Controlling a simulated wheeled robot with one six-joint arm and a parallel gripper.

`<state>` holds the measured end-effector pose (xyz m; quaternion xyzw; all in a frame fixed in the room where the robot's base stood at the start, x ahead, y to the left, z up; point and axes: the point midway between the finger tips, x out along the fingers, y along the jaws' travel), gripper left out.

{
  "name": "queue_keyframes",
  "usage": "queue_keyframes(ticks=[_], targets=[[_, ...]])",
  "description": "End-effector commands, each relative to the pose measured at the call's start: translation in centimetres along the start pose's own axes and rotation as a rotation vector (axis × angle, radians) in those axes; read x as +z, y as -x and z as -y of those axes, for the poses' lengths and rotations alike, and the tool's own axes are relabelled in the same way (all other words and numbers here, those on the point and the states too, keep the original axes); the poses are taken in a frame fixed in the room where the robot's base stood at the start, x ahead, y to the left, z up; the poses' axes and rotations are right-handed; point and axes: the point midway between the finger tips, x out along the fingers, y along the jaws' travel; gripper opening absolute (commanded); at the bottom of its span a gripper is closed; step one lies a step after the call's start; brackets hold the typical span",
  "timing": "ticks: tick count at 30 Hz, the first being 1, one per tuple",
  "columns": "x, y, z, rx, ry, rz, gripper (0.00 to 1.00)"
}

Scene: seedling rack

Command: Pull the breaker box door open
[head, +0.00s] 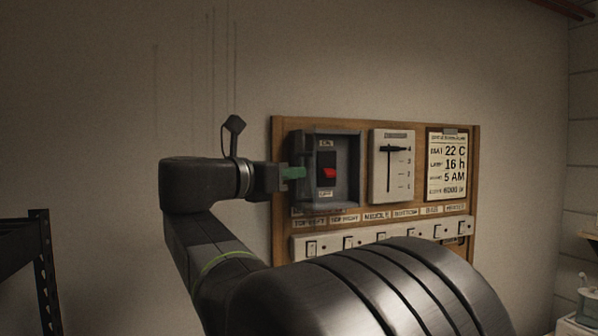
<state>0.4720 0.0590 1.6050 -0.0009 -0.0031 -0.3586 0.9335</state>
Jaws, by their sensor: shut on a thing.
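The grey breaker box (358,168) is mounted at the left of a wooden wall board. Its front shows open, with a red switch (329,173) visible inside between small ON and OFF labels. A dark grey panel at the box's left side, seen nearly edge-on, appears to be the breaker box door (302,150). My gripper (299,173), with green fingertips, comes in from the left and is shut at this panel's edge. The exact grip and any handle are too small to make out.
Right of the box are a white slider panel (405,167) and a notice card (447,165). A row of switches (325,246) runs below, partly hidden by my arm. A dark rack (42,265) stands at lower left.

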Motion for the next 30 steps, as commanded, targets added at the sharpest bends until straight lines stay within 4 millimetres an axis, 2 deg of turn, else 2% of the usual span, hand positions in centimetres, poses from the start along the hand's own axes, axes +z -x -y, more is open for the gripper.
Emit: queue_keyframes(ticks=[5, 6, 9, 22, 26, 30], targets=[[-0.1, -0.1, -0.3, 0.006, 0.004, -0.001, 0.0], [-0.1, -0.1, -0.3, 0.006, 0.004, -0.001, 0.12], [-0.1, -0.1, -0.2, 0.004, 0.004, -0.001, 0.3], [-0.1, 0.3, -0.1, 0.004, 0.002, -0.001, 0.3], [-0.2, 1.6, -0.1, 0.006, 0.001, 0.0, 0.3], [-0.2, 3.8, -0.1, 0.007, 0.0, 0.0, 0.3]])
